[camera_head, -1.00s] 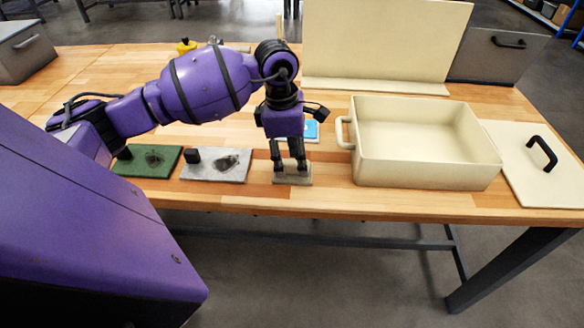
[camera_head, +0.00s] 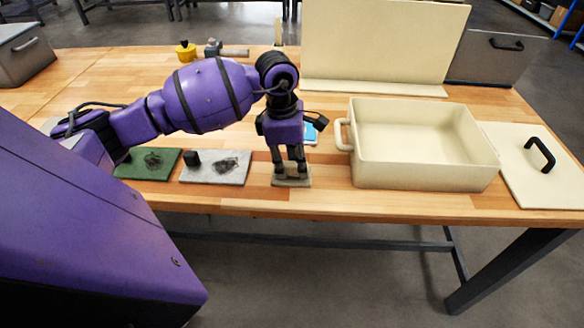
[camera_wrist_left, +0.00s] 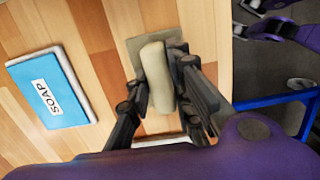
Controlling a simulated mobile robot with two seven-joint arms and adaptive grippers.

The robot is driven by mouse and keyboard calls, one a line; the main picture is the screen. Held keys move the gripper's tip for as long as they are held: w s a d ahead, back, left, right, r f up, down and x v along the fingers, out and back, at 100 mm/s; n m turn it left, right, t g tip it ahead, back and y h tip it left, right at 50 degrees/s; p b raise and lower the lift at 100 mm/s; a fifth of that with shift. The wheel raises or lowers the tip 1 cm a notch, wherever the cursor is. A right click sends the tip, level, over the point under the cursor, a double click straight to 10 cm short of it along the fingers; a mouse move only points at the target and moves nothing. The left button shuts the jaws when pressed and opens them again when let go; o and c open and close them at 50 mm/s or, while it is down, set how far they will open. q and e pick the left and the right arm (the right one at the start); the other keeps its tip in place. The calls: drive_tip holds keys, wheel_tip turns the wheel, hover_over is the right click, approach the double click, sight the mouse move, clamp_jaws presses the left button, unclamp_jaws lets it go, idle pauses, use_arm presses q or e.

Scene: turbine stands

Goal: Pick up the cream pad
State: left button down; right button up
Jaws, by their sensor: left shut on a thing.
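The cream pad (camera_head: 291,183) lies at the front of the wooden bench, left of the cream box. In the left wrist view it shows as a rounded cream block (camera_wrist_left: 157,78) on a flat greyish plate. My left gripper (camera_head: 291,172) points down over it and is shut on the block, with one finger on each side. The fingers hide part of the pad in the head view. I cannot tell whether the plate is clear of the bench. At the upper right of the left wrist view are purple and dark parts, probably my right gripper (camera_wrist_left: 244,18).
A green pad (camera_head: 135,167) and a grey pad (camera_head: 233,172) lie to the left. A blue soap packet (camera_wrist_left: 48,88) lies close by. The open cream box (camera_head: 425,172) stands right, then a cream lid (camera_head: 510,165). A cream upright panel (camera_head: 380,45) stands behind. A yellow item (camera_head: 186,50) stands at the back left.

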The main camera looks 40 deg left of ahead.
sight(294, 163)
use_arm(q)
drive_tip(key=shift+r, duration=0.45)
wheel_tip(294, 163, up, 2)
drive_tip(key=shift+r, duration=0.2)
drive_tip(key=s+d+r+b, duration=0.1)
drive_tip(key=s+d+r, duration=0.7)
drive_tip(key=s, duration=0.3)
drive_tip(key=shift+s+d+r, duration=0.15)
drive_tip(key=shift+r, duration=0.7)
